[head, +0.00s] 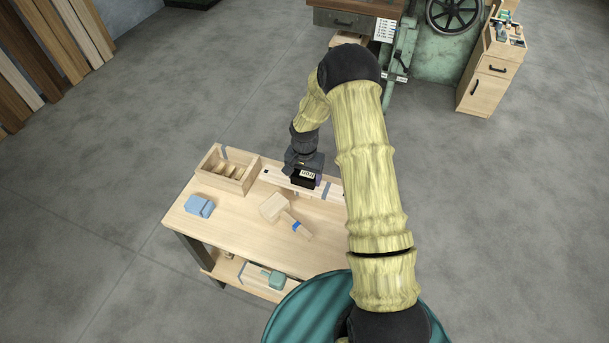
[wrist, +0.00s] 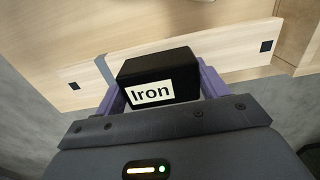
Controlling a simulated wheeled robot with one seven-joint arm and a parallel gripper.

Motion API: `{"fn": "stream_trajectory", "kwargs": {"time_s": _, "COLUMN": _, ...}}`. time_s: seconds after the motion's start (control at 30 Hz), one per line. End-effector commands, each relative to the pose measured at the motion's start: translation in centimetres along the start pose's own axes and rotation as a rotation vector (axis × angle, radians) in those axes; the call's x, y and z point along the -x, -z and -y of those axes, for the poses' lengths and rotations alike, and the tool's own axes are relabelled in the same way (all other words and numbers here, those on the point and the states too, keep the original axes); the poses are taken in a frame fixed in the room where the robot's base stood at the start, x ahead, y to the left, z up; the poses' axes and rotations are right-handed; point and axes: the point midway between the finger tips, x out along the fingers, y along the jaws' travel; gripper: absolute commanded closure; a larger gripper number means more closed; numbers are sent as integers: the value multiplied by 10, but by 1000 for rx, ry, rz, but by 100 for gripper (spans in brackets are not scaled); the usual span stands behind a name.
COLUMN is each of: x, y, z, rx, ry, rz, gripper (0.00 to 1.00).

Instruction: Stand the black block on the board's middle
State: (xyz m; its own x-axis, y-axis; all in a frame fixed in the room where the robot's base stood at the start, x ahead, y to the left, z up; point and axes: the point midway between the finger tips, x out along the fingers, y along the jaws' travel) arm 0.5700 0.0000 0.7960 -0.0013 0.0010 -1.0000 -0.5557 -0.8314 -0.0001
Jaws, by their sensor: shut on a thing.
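The black block (wrist: 158,72) carries a white label reading "Iron". It sits between the purple fingers of my gripper (wrist: 160,88), which is shut on it. In the head view my gripper (head: 305,175) points down, with the block (head: 302,182) at its tip. The board (wrist: 235,58) is a long pale plank with a black square near each end and a grey-blue band across it. The block is over the board's middle stretch and hides part of it; I cannot tell whether they touch. The board (head: 279,179) lies along the workbench's far edge.
On the workbench (head: 240,235), a wooden crate (head: 213,181) with compartments stands left of my gripper. A blue object (head: 199,206) lies at the front left, and a wooden mallet (head: 274,207) lies in front of the board. Bare bench top surrounds them.

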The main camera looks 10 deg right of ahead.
Motion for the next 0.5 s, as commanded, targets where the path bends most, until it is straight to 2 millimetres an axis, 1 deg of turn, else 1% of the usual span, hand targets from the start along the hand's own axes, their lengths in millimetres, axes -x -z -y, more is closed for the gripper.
{"fn": "stream_trajectory", "kwargs": {"time_s": 0.5, "x": -3, "y": 1, "z": 1, "rx": 0, "ry": 2, "rz": -2, "gripper": 86}}
